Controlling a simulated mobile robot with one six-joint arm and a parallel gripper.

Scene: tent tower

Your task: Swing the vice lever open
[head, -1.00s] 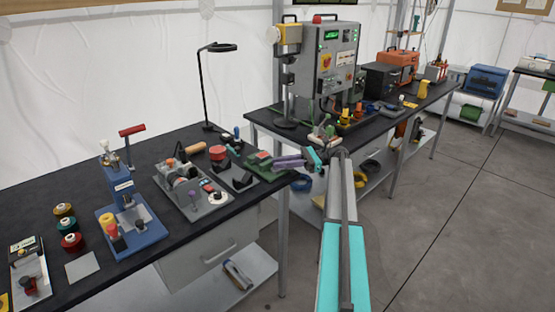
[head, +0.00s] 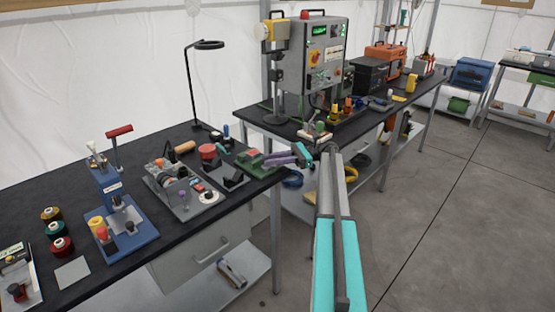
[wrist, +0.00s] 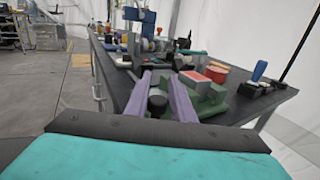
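The small green vice (head: 254,159) with red-topped jaws sits near the right end of the near black bench. It also shows in the wrist view (wrist: 206,98), just right of my fingers. My gripper (head: 280,158) has two purple fingers and is at the vice's right side, by the bench edge. In the wrist view my gripper (wrist: 157,82) is open, its fingers on either side of a dark round knob (wrist: 157,97). The knob looks like part of the vice's lever, with space showing beside it. Whether a finger touches it I cannot tell. The rest of the lever is hidden.
A black block holder (head: 229,175) and a red round tin (head: 207,151) are close left of the vice. A grey fixture plate (head: 182,198) and a blue press (head: 120,222) stand farther left. The second bench (head: 262,121) is behind. Open floor lies right.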

